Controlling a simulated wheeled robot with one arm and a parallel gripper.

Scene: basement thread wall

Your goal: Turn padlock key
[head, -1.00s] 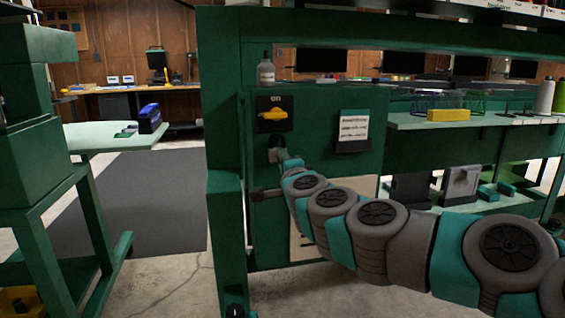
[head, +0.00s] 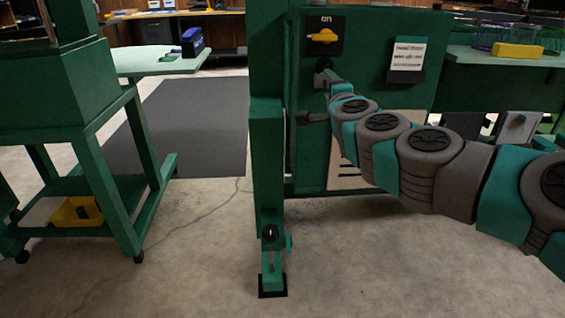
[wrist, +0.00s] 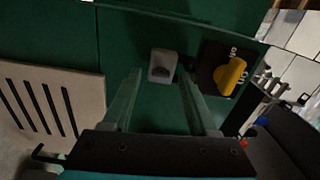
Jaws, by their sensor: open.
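In the wrist view a small grey block that looks like the padlock (wrist: 162,65) is on the green panel (wrist: 130,40), straight ahead of my gripper (wrist: 160,88). A dark spot shows on its lower face; I cannot make out a key. My two long fingers are spread, with their tips on either side of the block in the picture and nothing between them. I cannot tell whether they touch it. In the head view the padlock (head: 322,66) is small and dark below the yellow switch, and my arm reaches to it from the right.
A yellow rotary switch (head: 323,36) marked "on" sits just above the padlock; it also shows in the wrist view (wrist: 231,76). A note holder (head: 406,60) is to the right. A slotted plate (wrist: 45,100) is at left. A green cart (head: 95,130) stands left; floor between is clear.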

